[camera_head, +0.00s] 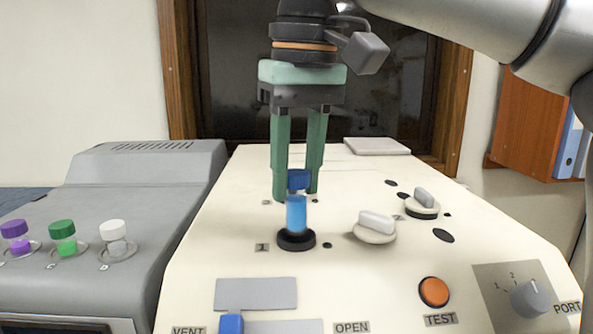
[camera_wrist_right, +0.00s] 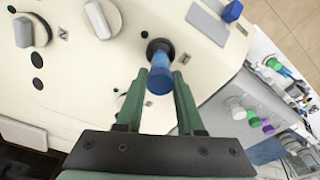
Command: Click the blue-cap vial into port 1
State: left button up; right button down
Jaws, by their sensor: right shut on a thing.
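The blue-cap vial (camera_head: 297,214) stands upright with a light blue body and a darker blue cap. Its lower end is at the black ring of a port (camera_head: 296,241) on the cream panel; I cannot tell how deep it sits. A small label (camera_head: 262,247), apparently a 1, lies left of that ring. My right gripper (camera_head: 298,185) comes down from above, its green fingers shut on the vial at the cap. In the right wrist view the vial (camera_wrist_right: 160,66) is between the fingertips, over the black ring (camera_wrist_right: 159,45). My left gripper is not in view.
White-handled knobs (camera_head: 376,226) stand right of the port. An orange TEST button (camera_head: 433,292), a grey PORT dial (camera_head: 530,299) and a blue slider (camera_head: 231,324) are at the front. A grey machine (camera_head: 150,165) at left holds purple-, green- and white-capped vials.

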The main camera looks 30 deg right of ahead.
jog(key=shift+f+b, duration=0.3)
jog(key=shift+f, duration=1.8)
dwell(1.2)
jog(key=shift+c, duration=2.2)
grip_release()
jog(key=r, duration=0.7)
jog(key=shift+s+r+p, duration=0.1)
jog(key=shift+s+p, duration=0.2)
jog(key=shift+s, duration=0.1)
jog(key=shift+r, duration=0.15)
jog(key=shift+s, duration=0.1)
